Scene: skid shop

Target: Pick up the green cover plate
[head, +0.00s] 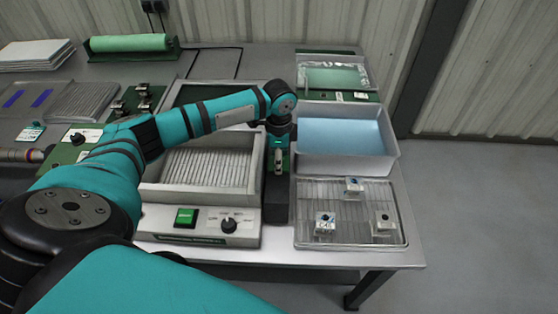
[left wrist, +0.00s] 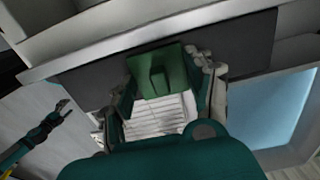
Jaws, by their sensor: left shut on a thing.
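The green cover plate (left wrist: 176,66), with a small raised block on it, shows between the fingers of my left gripper (left wrist: 162,100) in the left wrist view. The left gripper is shut on it. A pale striped surface lies just below the plate there; I cannot tell what it belongs to. In the head view my left gripper (head: 279,162) points down over the dark strip between the machine and the wire rack. The plate is mostly hidden there. My right gripper (left wrist: 62,108) is small at the left of the left wrist view, open and empty, away from the plate.
A machine with a ribbed bed (head: 205,166) stands left of the gripper. A white tub of blue liquid (head: 392,166) stands behind right. A wire rack (head: 348,240) with 3 small metal parts is in front of it. A green roll (head: 128,43) lies at the back left.

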